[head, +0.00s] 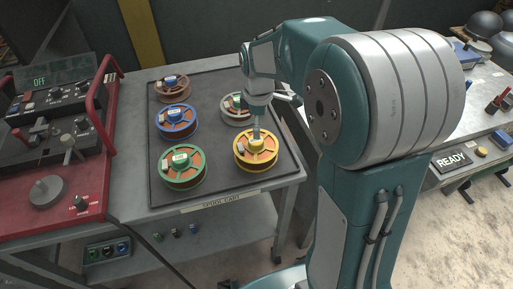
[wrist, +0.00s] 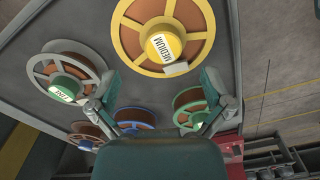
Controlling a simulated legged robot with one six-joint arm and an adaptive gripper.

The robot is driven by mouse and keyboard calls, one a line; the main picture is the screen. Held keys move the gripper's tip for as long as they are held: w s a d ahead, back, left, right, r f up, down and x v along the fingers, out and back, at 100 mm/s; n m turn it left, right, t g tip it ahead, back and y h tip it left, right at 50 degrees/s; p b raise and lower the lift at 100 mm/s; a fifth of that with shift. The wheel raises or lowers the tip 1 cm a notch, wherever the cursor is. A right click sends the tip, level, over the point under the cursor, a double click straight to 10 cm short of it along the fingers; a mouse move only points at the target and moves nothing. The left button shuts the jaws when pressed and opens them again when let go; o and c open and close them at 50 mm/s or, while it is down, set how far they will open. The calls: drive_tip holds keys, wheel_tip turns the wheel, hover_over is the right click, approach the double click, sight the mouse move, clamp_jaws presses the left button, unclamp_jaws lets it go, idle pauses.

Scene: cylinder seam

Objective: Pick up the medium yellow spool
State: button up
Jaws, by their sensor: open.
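The medium yellow spool (head: 255,160) lies flat at the front right of the dark mat, with orange-brown winding between its yellow spokes. In the wrist view the yellow spool (wrist: 163,46) is at the top centre, its hub label reading MEDIUM. The spool's hub lies beyond the fingertips in that view.
Other spools on the mat are green (head: 182,166), blue (head: 176,120), brown-red (head: 171,86) and pale grey (head: 236,108), the grey one close behind the yellow. A red-framed control console (head: 50,150) stands left. A bench with a READY sign (head: 453,160) is at right.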

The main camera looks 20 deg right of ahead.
sight(256, 147)
drive_tip(key=f, duration=0.6)
drive_tip(key=shift+a, duration=0.35)
clamp_jaws()
